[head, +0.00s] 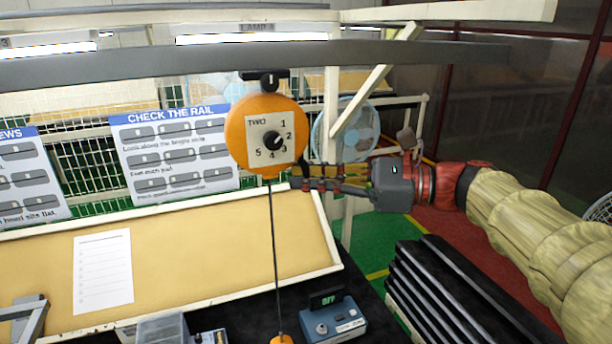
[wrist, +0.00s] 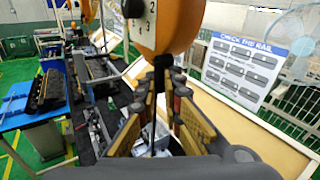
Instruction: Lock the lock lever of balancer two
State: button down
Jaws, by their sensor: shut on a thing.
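Balancer two (head: 240,128) is an orange round housing with a plate marked "TWO", numbers 1 to 5 and a black knob (head: 272,141). It hangs under the overhead rail. Its lower part shows at the top of the wrist view (wrist: 178,28). My gripper (head: 298,181) is at the lower right of the housing, reaching in from the right. In the wrist view my gripper (wrist: 160,84) has its fingers closed around a dark piece, apparently the lock lever (wrist: 162,62), just under the housing. The fingers hide part of it, and its exact position is unclear.
A thin cord (head: 273,240) hangs from the balancer past a tan board (head: 190,250). A blue-grey device (head: 338,322) stands below. A fan (head: 345,135) and a "CHECK THE RAIL" sign (head: 175,150) are behind. Black slats (head: 450,290) lie below my arm.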

jog(key=shift+w+d+r+n+h+p, duration=0.1)
jog(key=shift+d+r+n+h+p, duration=0.25)
jog(key=shift+n+h+p, duration=0.95)
jog(key=shift+w+d+r+n+h+p, duration=0.1)
jog(key=shift+d+r+n+h+p, duration=0.25)
jog(key=shift+h+p, duration=1.85)
jog(key=shift+w+d+r+n+h+p, duration=0.1)
jog(key=shift+d+r+n+h+p, duration=0.5)
jog(key=shift+h+p, duration=1.15)
jog(key=shift+a+f+n+h, duration=0.2)
jog(key=shift+a+n+h, duration=0.05)
jog(key=shift+h, duration=0.2)
jog(key=c, duration=2)
grip_release()
